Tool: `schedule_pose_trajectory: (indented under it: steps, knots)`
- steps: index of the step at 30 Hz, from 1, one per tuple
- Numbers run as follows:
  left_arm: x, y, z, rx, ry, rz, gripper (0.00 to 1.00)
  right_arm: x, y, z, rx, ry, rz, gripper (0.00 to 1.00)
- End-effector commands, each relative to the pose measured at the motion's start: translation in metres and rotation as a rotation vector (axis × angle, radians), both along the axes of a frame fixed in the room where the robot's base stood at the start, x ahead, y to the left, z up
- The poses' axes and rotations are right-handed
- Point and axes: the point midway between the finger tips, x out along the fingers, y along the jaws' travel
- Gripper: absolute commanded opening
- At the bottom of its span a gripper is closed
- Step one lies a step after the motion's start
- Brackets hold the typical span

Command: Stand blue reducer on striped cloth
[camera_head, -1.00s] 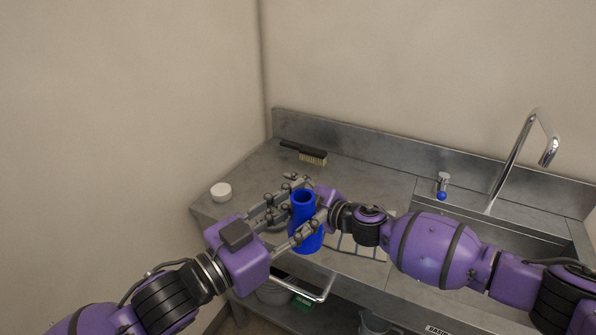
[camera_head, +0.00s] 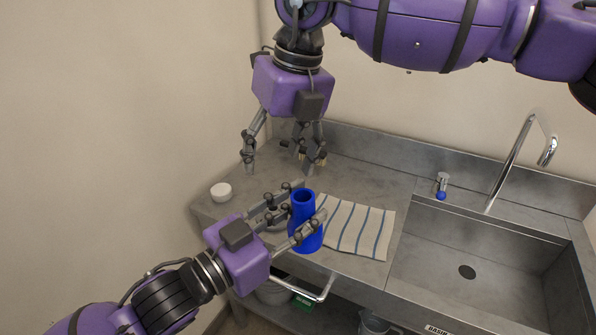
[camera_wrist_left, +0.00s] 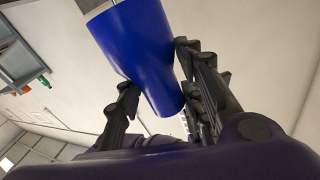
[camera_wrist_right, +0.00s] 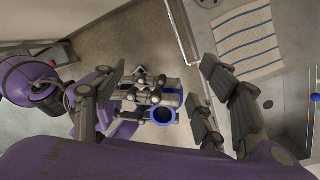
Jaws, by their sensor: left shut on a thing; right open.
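The blue reducer (camera_head: 304,222) is a hollow, stepped tube, narrower at the top, held upright near the counter's front edge. My left gripper (camera_head: 306,205) is shut on it; the left wrist view shows the reducer (camera_wrist_left: 146,55) between the fingers. In the right wrist view its open end (camera_wrist_right: 163,115) shows. The striped cloth (camera_head: 357,228), cream with blue stripes, lies flat on the counter just right of the reducer, and also shows in the right wrist view (camera_wrist_right: 247,38). My right gripper (camera_head: 283,166) is open and empty, above the counter's back left, pointing down.
A steel sink (camera_head: 470,268) with a tall faucet (camera_head: 513,160) is on the right. A white round container (camera_head: 221,192) stands at the counter's left. A brush (camera_head: 320,160) lies at the back, partly behind my right gripper. A rail (camera_head: 318,296) runs along the front.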

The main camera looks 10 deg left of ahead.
Motion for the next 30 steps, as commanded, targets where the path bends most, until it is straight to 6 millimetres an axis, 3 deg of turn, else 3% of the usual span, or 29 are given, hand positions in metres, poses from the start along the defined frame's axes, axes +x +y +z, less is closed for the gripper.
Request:
schedule_pose_trajectory:
  steps: [6,14,30]
  knots:
    - [0.000,0.000,-0.001,0.000,0.001,0.000,0.08,-0.037,-0.032,-0.002,-0.230,-0.031,0.196,0.66]
    - [0.000,0.000,-0.001,0.000,0.001,0.000,0.08,-0.049,-0.043,-0.007,-0.266,-0.016,0.258,0.66]
    - [0.000,0.000,-0.001,-0.001,0.001,0.000,0.08,-0.046,-0.046,-0.100,-0.263,-0.014,0.254,0.66]
